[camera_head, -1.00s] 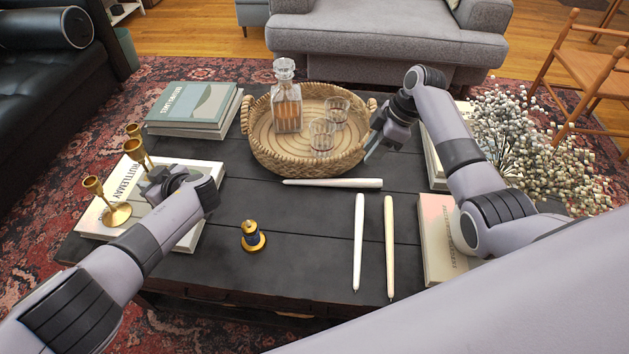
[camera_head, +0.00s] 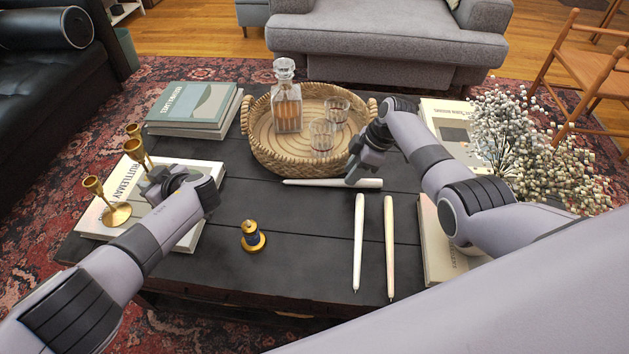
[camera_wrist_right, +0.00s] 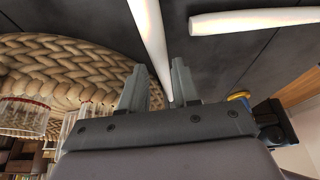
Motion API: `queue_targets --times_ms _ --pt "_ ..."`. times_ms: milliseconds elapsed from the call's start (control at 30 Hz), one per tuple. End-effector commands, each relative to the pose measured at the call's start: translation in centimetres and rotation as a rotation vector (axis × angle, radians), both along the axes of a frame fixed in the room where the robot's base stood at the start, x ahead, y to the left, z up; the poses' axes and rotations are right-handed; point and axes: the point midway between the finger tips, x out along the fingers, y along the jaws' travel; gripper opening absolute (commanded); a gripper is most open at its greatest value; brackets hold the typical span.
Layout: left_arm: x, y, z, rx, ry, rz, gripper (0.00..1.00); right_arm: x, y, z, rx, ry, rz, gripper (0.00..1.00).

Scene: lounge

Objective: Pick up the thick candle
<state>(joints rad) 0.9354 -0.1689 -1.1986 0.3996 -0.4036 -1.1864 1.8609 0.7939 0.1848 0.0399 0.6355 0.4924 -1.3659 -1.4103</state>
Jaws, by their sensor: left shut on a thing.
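Three long pale candles lie on the dark table. One white candle (camera_head: 310,183) lies crosswise in front of the basket tray; a second white candle (camera_head: 359,240) and a cream candle (camera_head: 390,245) lie lengthwise nearer me. I cannot tell surely which is thickest. My right gripper (camera_head: 357,178) is at the crosswise candle and hides part of it. In the right wrist view its fingers (camera_wrist_right: 158,78) are open, with a white candle (camera_wrist_right: 150,35) running between them. My left gripper (camera_head: 152,185) is shut on what seems a gold candle holder (camera_head: 135,149), its grip partly hidden.
The woven tray (camera_head: 260,150) with a decanter (camera_head: 287,105) and glasses (camera_head: 323,135) stands just behind the crosswise candle. A small gold-and-blue object (camera_head: 252,237) stands left of the lengthwise candles. Books (camera_head: 195,108) and white flowers (camera_head: 510,130) flank the table.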

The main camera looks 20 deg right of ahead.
Motion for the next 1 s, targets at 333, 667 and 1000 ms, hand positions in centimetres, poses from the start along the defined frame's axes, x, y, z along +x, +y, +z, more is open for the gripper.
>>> queue_targets --times_ms 333,667,1000 --pt "0.0 0.0 0.0 0.001 -0.001 0.000 0.00 0.5 0.9 -2.1 0.001 0.000 0.000 0.31" --pt "0.0 0.0 0.0 0.001 -0.001 0.000 0.00 0.5 1.2 -2.7 0.000 -0.001 0.002 0.31" --pt "0.0 0.0 0.0 0.001 -0.001 0.000 0.00 0.5 1.2 -2.7 0.000 0.000 0.001 0.00"
